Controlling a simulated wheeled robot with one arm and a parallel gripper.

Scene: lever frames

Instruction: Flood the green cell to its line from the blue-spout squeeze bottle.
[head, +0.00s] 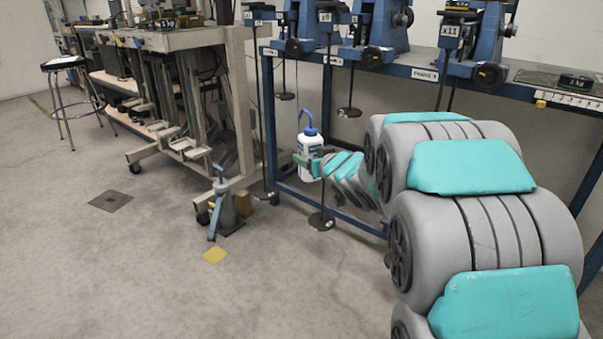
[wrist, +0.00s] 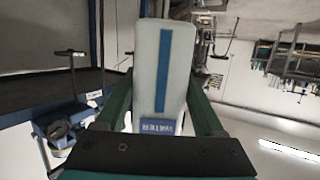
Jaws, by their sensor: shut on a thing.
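The squeeze bottle (head: 309,158) is white with a blue cap and a bent blue spout. It stands upright in my gripper (head: 308,162), which is shut on its body, held out in front of the blue bench frame and clear of the floor. In the wrist view the bottle (wrist: 162,70) fills the space between the green fingers of my gripper (wrist: 160,100); a blue stripe and a blue label show on it, and its spout is not visible there. I cannot make out a green cell in either view.
A blue-framed bench (head: 420,73) carries several blue lever machines (head: 375,30) with hanging weights below. A wheeled workbench (head: 170,40) stands left, with a blue-handled jack (head: 224,205) on the floor beside it. A stool (head: 66,85) is far left. Open floor lies front left.

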